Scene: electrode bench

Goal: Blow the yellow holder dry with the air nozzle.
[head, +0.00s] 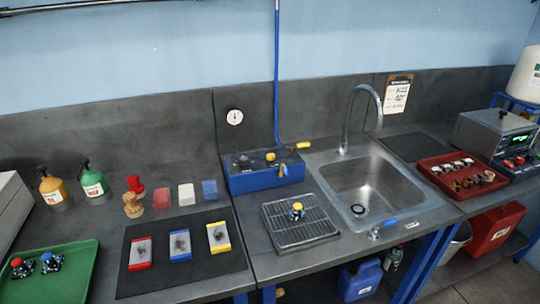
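The yellow holder (297,211), a small piece with a yellow top and a darker lower part, stands on the wire drying rack (322,226) left of the sink. Behind the rack is a blue box (240,181) with a blue hose (277,75) coming down to it from above. A yellow-tipped piece (303,145) sticks out at the box's right end; it may be the air nozzle, but it is too small to be sure. Neither of my grippers is in view.
The sink (370,185) with its tall faucet lies right of the rack. A blue-handled fitting (388,224) sits at its front edge. A dark mat (150,281) with three colour-edged pads lies left. A green tray (80,262) carries red and blue holders. A red tray (435,160) stands right.

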